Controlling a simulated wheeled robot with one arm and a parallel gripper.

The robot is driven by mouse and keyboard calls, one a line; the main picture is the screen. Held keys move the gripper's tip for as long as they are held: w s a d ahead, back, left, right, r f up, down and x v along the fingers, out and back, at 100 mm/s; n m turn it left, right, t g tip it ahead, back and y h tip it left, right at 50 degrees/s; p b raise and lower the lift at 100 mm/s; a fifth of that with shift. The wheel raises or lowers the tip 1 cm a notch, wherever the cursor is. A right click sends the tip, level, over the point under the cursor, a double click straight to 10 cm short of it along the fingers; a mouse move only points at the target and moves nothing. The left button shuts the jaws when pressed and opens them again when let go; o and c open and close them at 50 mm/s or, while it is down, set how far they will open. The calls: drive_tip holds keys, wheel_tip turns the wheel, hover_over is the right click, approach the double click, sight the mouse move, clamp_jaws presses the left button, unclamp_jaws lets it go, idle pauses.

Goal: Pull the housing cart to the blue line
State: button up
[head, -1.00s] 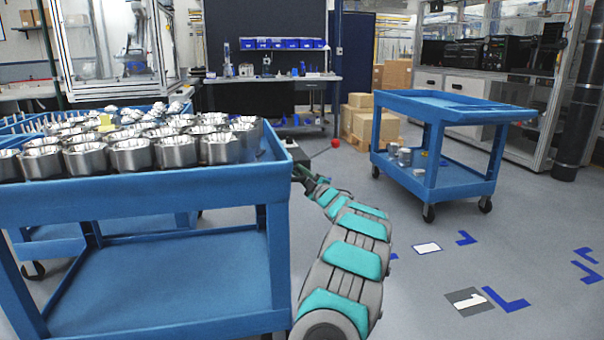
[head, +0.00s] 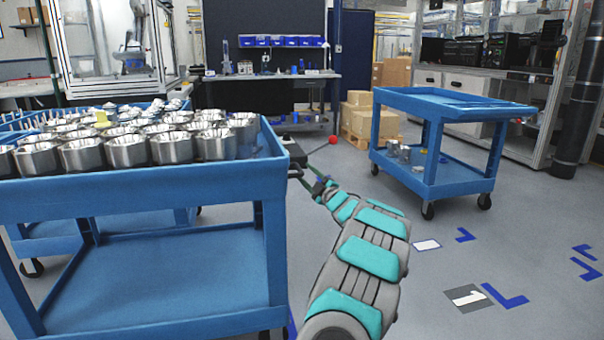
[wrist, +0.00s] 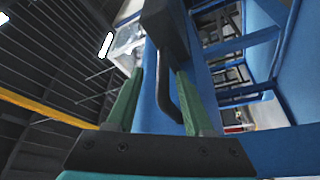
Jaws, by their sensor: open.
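The housing cart (head: 150,195) is a blue two-shelf cart at the left of the head view. Its top tray holds many shiny metal housings (head: 127,151). My gripper (head: 309,182) is at the cart's right end, small and partly hidden by my arm in the head view.
Another blue cart (head: 430,105) with a few small items on its lower shelf stands at the right. Blue corner marks (head: 506,298) and white-labelled patches (head: 468,298) lie on the open grey floor. Cardboard boxes (head: 362,118) and a workbench (head: 270,78) stand behind.

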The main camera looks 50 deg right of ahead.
drive_tip(key=v, duration=0.3)
drive_tip(key=shift+s+a+f, duration=0.1)
drive_tip(key=shift+s, duration=0.15)
idle(0.4)
